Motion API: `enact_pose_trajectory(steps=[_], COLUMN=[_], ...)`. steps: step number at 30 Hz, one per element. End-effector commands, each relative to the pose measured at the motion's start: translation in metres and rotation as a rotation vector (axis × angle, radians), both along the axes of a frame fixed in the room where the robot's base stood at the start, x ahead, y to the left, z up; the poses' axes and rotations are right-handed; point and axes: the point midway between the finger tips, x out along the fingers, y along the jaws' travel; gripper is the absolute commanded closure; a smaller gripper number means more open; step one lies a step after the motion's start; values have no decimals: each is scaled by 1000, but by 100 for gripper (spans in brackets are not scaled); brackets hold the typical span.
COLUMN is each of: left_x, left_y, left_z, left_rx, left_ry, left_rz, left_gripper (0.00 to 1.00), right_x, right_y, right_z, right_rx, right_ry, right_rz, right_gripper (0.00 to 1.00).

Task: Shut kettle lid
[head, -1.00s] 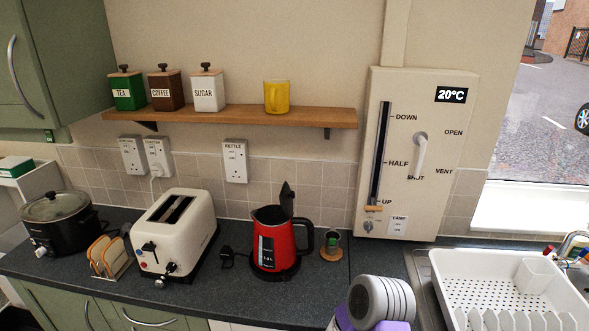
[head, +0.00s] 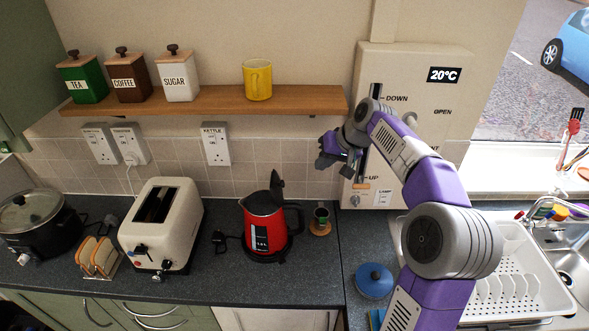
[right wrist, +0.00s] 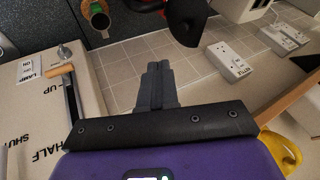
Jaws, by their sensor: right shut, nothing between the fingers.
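A red kettle (head: 263,226) with a black handle stands on its black base on the dark worktop. Its black lid (head: 276,187) stands up, open, at the back of the rim. In the right wrist view the lid (right wrist: 186,20) shows near the top, with only a little of the red body beside it. My right gripper (head: 325,163) is in the air above and to the right of the kettle, in front of the wall panel. In the right wrist view its fingers (right wrist: 157,70) are together with nothing between them, apart from the lid. My left gripper is not in view.
A white toaster (head: 160,225) stands left of the kettle. A small cup (head: 321,214) on a coaster is just right of it. The shelf (head: 210,101) with canisters and a yellow mug (head: 257,79) runs above.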

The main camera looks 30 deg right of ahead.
Motion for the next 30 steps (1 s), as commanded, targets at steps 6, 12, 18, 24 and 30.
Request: enact_pose_trajectory(steps=[6, 12, 18, 24, 30], left_x=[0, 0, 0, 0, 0], left_y=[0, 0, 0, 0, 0], left_z=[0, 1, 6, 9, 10], left_rx=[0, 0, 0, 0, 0], left_ry=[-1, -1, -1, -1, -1], left_rz=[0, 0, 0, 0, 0], left_gripper=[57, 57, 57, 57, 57], right_x=[16, 38, 57, 67, 69], right_y=[7, 17, 35, 52, 55], right_z=[-27, -64, -84, -89, -90], right_rx=[4, 3, 2, 2, 1], right_ry=[5, 6, 2, 2, 2], right_rz=[4, 5, 8, 4, 2], right_gripper=[100, 100, 100, 100, 100])
